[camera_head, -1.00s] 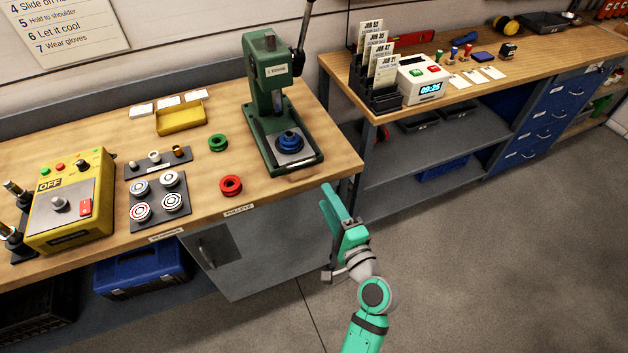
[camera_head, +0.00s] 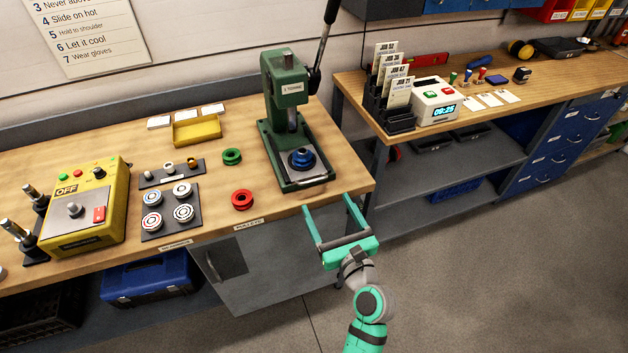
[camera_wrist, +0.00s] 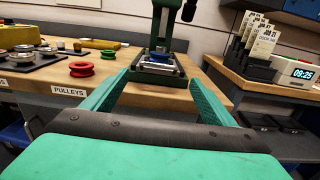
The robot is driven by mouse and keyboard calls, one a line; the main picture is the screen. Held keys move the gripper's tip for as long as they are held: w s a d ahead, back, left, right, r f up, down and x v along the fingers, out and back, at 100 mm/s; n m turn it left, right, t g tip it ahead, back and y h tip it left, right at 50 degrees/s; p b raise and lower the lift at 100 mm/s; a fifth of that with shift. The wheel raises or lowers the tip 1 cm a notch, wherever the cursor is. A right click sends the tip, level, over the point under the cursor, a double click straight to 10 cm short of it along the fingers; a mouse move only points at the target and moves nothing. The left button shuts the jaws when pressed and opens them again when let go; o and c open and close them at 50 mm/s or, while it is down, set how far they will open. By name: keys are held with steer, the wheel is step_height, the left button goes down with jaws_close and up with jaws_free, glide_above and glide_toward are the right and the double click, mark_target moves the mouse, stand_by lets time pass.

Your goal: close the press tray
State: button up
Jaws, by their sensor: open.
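The green press (camera_head: 287,88) stands near the right end of the left bench. Its tray (camera_head: 318,178) is at the front of the press base, with a blue pulley (camera_head: 302,158) on a pale plate in it. The tray and blue pulley also show ahead in the wrist view, the pulley (camera_wrist: 160,58) between my fingers. My gripper (camera_head: 326,202) is open and empty, in front of the bench edge just below the press, its fingers pointing toward the press. It appears apart from the tray. How far the tray is pulled out is hard to tell.
A red pulley (camera_head: 242,199) and a green pulley (camera_head: 232,156) lie left of the press. The press lever (camera_head: 325,40) rises at its right. A yellow control box (camera_head: 86,207) stands further left. A second bench (camera_head: 440,128) lies to the right, past a gap.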

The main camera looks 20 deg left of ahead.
mark_target(315, 180)
steer(key=x, duration=1)
steer(key=shift+w+a, duration=0.2)
steer(key=shift+w, duration=0.15)
steer(key=c, duration=1.3)
steer(key=x, duration=0.9)
steer(key=shift+w, duration=0.35)
steer(key=shift+d, duration=0.1)
steer(key=o, duration=1.3)
steer(key=shift+a, duration=0.2)
steer(key=shift+s, duration=0.15)
